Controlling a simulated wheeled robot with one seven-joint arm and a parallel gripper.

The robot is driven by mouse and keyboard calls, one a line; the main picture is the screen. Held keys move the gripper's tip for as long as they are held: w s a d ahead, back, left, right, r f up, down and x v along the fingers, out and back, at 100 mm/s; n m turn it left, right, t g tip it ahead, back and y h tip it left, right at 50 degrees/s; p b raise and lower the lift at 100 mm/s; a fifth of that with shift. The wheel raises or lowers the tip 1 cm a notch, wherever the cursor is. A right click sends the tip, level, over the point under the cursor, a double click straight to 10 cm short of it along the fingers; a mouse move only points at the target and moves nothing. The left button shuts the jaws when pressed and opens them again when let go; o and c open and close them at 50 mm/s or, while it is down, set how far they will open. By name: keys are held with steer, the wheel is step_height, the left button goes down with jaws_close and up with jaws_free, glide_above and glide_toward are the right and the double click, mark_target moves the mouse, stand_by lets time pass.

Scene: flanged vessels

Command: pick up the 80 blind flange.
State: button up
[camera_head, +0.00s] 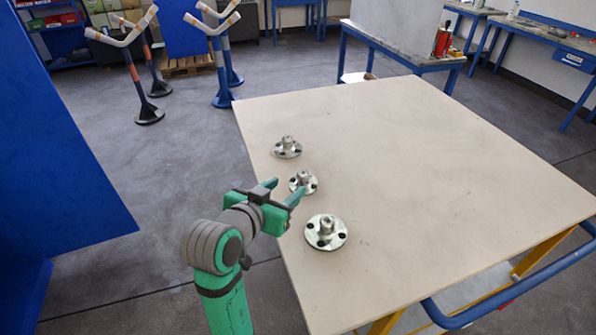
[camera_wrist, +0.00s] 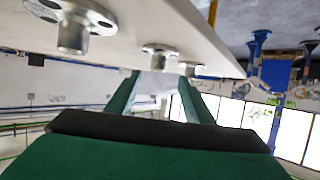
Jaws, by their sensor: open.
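Three round metal flanges with bolt holes and a raised central stub lie on the table. The near flange (camera_head: 326,232) looks largest, the middle flange (camera_head: 303,182) sits just beyond my fingertips, and the far flange (camera_head: 287,148) lies behind it. I cannot read any size marks, so I cannot tell which is the 80 blind flange. My gripper (camera_head: 284,189) is open and empty at the table's left edge, pointing towards the middle flange. In the wrist view the picture is turned over; the middle flange (camera_wrist: 160,50) shows beyond the open fingers (camera_wrist: 158,95), the near flange (camera_wrist: 75,30) at upper left.
The table (camera_head: 450,180) is bare to the right of the flanges. A blue panel (camera_head: 60,150) stands at the left. Stands with padded tops (camera_head: 135,70) are on the floor behind, and another blue-legged table (camera_head: 400,55) stands beyond the far edge.

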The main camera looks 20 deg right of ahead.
mark_target(301, 178)
steer(key=x, duration=1.1)
steer(key=shift+s+d, duration=0.1)
steer(key=shift+s, duration=0.1)
steer(key=shift+r, duration=0.1)
jaws_close()
